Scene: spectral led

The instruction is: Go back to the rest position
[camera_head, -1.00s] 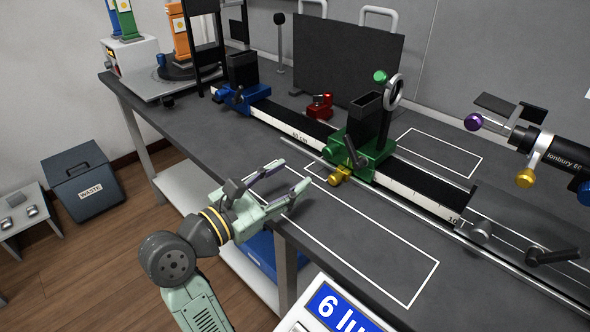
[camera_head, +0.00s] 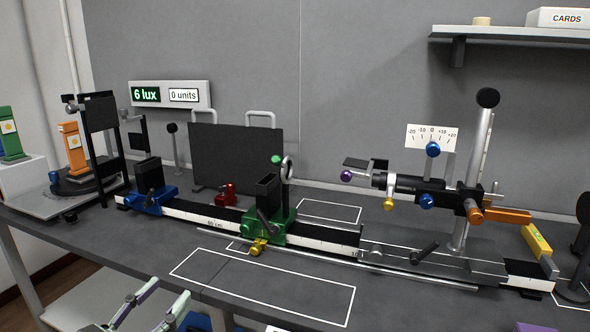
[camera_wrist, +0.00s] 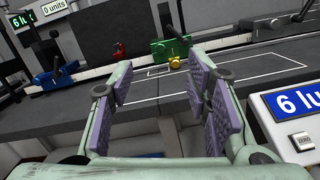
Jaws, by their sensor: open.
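My gripper (camera_head: 160,307) shows at the bottom edge of the head view, in front of the bench's front edge, with its fingers apart. In the wrist view my gripper (camera_wrist: 165,100) is open, with two purple-padded fingers and nothing between them. Beyond the fingers lies the bare bench top (camera_wrist: 80,115) with a white outlined rectangle. The rest of my arm is out of the head view.
A rail (camera_head: 205,216) runs along the bench (camera_head: 95,235), carrying a blue carriage (camera_head: 150,195) and a green carriage (camera_head: 268,215) with a yellow knob (camera_head: 258,247). A scope (camera_head: 400,184) stands at right. A lux display (camera_wrist: 292,103) stands close right of my gripper.

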